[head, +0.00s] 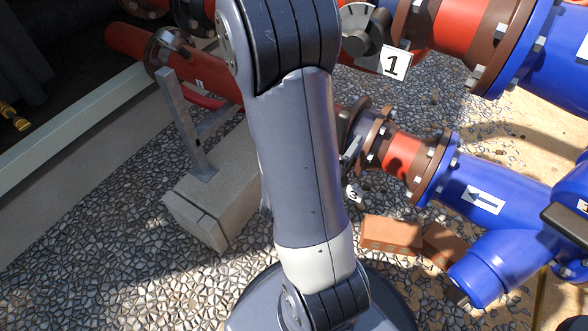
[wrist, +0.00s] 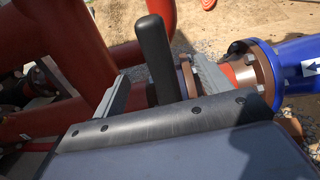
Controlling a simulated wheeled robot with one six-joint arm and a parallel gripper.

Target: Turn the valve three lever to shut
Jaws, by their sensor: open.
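The valve three lever (wrist: 155,58) shows in the wrist view as a dark, upright bar with a rounded end. It stands between the two grey fingers of my gripper (wrist: 160,72), which are spread apart with a gap on each side of it. I cannot tell how near the fingers are in depth. In the head view, the white tag "3" (head: 353,195) hangs by the lower pipe, just right of my arm. My arm hides most of valve three there, and I cannot make out its lever clearly.
A valve with tag "1" (head: 394,64) sits on the upper pipe. Bricks (head: 391,235) lie on the pebbled ground below. A steel post (head: 186,125) stands on a concrete block (head: 215,200) at left.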

